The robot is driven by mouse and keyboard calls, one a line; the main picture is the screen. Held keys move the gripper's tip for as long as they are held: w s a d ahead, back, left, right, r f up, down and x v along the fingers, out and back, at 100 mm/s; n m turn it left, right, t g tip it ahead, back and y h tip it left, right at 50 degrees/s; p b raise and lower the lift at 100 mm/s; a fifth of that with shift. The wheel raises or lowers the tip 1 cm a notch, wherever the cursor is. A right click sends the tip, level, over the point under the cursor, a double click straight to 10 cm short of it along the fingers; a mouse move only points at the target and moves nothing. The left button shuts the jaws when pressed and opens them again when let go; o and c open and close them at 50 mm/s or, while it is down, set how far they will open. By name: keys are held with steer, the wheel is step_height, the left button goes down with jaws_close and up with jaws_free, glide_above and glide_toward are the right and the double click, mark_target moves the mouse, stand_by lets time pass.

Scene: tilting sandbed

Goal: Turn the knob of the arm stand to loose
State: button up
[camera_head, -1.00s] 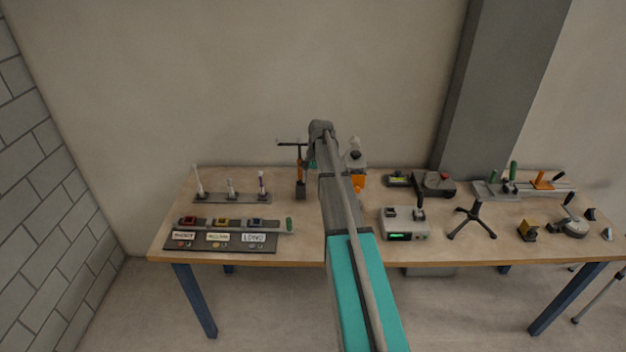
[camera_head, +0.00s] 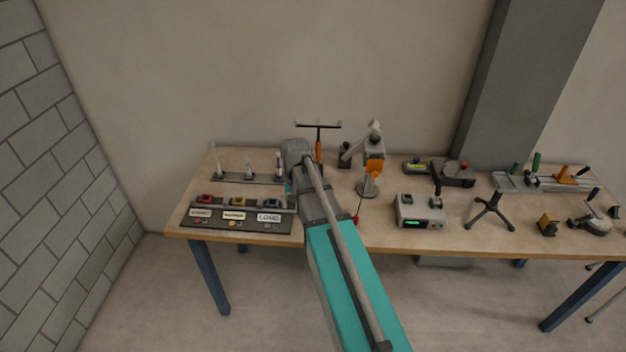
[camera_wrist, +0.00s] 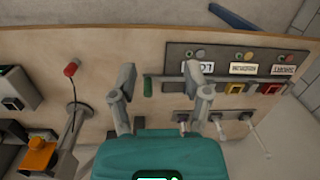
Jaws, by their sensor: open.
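A grey jointed stand (camera_head: 350,156) with a raised arm and a dark knob-like part stands at the back of the table in the head view. It looks like the arm stand, but its knob setting is too small to read. In the wrist view my gripper (camera_wrist: 163,76) is open and empty above the table, its fingers spread.
A labelled panel (camera_head: 235,222) lies at the left. A grey box (camera_head: 420,214) and tripod (camera_head: 490,210) stand to the right.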

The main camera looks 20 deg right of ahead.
steer(key=s+a+n+h, duration=0.1)
steer(key=s+a+n, duration=0.3)
steer(key=s+a, duration=0.6)
steer(key=s, duration=0.2)
steer(key=shift+s+f+n+t, duration=0.3)
steer(key=shift+n, duration=0.1)
steer(key=shift+c, duration=0.3)
steer(key=shift+a, duration=0.1)
